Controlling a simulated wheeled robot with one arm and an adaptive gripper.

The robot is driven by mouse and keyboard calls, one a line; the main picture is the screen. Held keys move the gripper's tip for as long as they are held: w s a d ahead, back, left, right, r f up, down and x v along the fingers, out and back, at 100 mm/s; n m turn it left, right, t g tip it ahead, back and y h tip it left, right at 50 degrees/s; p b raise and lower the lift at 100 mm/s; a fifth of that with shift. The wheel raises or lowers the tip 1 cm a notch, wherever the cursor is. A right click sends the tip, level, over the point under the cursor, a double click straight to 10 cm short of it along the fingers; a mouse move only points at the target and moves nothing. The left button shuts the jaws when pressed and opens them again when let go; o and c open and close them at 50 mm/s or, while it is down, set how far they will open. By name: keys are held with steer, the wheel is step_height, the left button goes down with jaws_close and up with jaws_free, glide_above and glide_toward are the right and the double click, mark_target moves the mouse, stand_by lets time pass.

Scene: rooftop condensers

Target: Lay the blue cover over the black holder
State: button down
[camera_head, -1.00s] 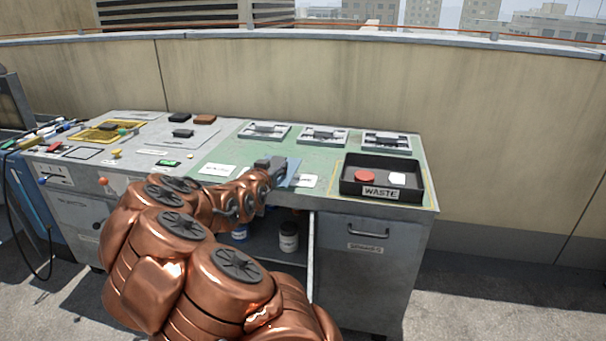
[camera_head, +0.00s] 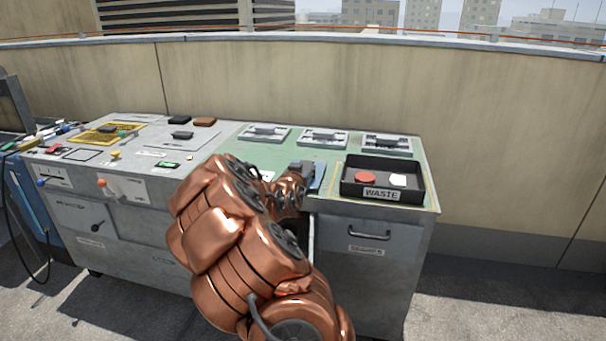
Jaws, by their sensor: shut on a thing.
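The blue cover (camera_head: 319,178) shows as a thin blue sheet at the far end of my arm, near the front edge of the bench's green area, just left of the waste tray. My gripper (camera_head: 307,172) is shut on it; the fingers are small and partly hidden by my arm. I cannot tell for sure which thing is the black holder. A dark block (camera_head: 182,135) on a grey plate and a black block (camera_head: 179,119) behind it are on the left half of the bench, well away from my gripper.
A black waste tray (camera_head: 362,191) with a red disc (camera_head: 365,178) and a white piece (camera_head: 398,180) stands at the right. Grey fixtures (camera_head: 322,138) line the back of the green area. A brown block (camera_head: 204,121) lies at the back left. Green surface between is clear.

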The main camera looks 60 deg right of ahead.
steer(key=shift+f, duration=0.25)
steer(key=shift+f, duration=0.15)
steer(key=c, duration=0.5)
jaws_free()
steer(key=shift+c, duration=0.2)
steer(key=shift+a+r, duration=0.15)
steer(key=shift+r, duration=0.05)
steer(key=v, duration=1.1)
steer(key=shift+s+a+p, duration=0.2)
steer(key=shift+a+p, duration=0.15)
